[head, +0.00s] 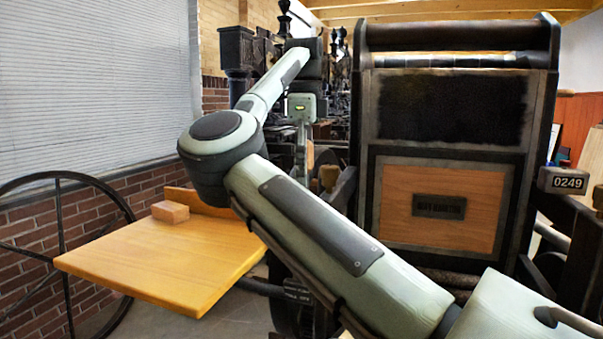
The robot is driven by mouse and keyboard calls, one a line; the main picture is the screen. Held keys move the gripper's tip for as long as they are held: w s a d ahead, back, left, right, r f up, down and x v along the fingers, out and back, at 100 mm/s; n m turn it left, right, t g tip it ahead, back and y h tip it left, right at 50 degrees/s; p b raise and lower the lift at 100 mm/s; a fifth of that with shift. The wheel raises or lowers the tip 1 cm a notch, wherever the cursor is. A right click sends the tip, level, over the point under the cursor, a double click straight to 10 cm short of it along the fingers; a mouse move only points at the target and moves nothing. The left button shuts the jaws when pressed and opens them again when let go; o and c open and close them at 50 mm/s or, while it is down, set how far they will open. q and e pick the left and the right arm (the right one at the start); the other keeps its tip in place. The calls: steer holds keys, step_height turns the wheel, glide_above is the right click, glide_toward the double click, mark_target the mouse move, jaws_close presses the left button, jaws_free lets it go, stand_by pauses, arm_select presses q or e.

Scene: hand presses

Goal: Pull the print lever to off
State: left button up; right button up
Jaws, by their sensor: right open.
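My right arm crosses the picture from the lower right, bends at its elbow on the left, and reaches back toward the dark press (240,62). My right gripper (302,148) hangs below its pale green wrist, small and dark against the press parts, and is open. My arm hides part of the press. My left gripper is not in view.
A wooden board (165,262) with a wooden block (170,212) on it juts out at the left. A large spoked wheel (62,265) stands beside it. A black-framed upright panel (440,205) fills the right, with a counter reading 0249 (568,181).

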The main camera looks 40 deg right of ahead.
steer(key=shift+f, duration=0.5)
steer(key=shift+c, duration=0.5)
jaws_close()
